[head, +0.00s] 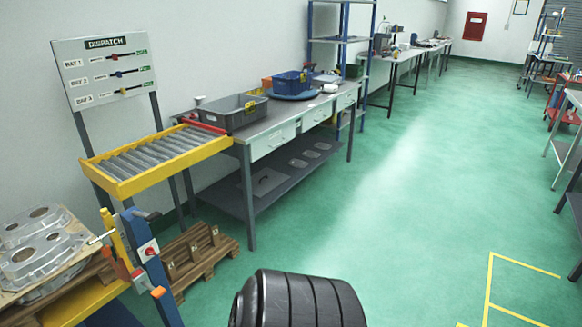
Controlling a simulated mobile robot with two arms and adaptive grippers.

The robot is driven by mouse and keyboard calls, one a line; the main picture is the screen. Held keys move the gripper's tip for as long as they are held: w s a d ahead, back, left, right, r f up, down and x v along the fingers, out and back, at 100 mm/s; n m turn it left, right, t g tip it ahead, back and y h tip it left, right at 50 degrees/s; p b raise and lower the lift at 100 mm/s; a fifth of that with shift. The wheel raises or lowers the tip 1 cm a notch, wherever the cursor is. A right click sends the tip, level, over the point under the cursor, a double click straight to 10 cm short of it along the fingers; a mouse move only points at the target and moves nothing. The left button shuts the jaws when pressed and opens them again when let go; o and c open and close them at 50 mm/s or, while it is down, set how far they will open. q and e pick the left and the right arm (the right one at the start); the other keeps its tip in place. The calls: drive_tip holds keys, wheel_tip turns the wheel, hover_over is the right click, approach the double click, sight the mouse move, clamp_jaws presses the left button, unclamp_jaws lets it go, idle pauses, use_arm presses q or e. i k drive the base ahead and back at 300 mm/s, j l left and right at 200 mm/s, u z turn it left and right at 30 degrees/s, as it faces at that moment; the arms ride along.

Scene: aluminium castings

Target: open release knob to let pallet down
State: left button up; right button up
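A stack of grey castings (38,248) lies on a wooden board at the lower left, above a yellow platform (85,306). A blue post (140,238) stands beside it. The post carries a white plate with a round red knob (149,251) and, lower, an orange knob (158,292). I cannot tell which one is the release knob. A yellow upright part (116,240) with orange ends and a thin pale rod stands left of the post. A wooden pallet (205,268) rests on the floor behind the post. Neither gripper is in view.
A yellow-framed roller conveyor (160,158) meets a workbench (240,148) holding a grey tray (236,112) and a blue bin (291,84). A dispatch board (105,70) stands at the wall. A black ribbed cylinder (305,300) fills the bottom centre.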

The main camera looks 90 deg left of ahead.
sight(149, 252)
drive_tip(key=u, duration=4.45)
drive_tip(key=j+z, duration=0.1)
drive_tip(key=j, duration=0.25)
drive_tip(key=k+j, duration=0.15)
drive_tip(key=j, duration=0.15)
drive_tip(key=j+z, duration=0.15)
drive_tip(key=j, duration=0.2)
drive_tip(key=l+u, duration=0.25)
drive_tip(key=l, duration=0.6)
drive_tip(key=k+l+u, duration=0.1)
drive_tip(key=l+u, duration=0.15)
drive_tip(key=l, duration=0.55)
drive_tip(key=i+l, duration=0.1)
drive_tip(key=l, duration=0.3)
drive_tip(key=i+l+z, duration=0.1)
drive_tip(key=l, duration=0.25)
drive_tip(key=i+l, duration=0.1)
drive_tip(key=l, duration=0.3)
drive_tip(key=i+l+z, duration=0.1)
drive_tip(key=l, duration=0.25)
drive_tip(key=i+l, duration=0.15)
drive_tip(key=l, duration=0.2)
drive_tip(key=i+l+z, duration=0.1)
drive_tip(key=l, duration=0.3)
drive_tip(key=i+l+z, duration=0.1)
drive_tip(key=l, duration=0.25)
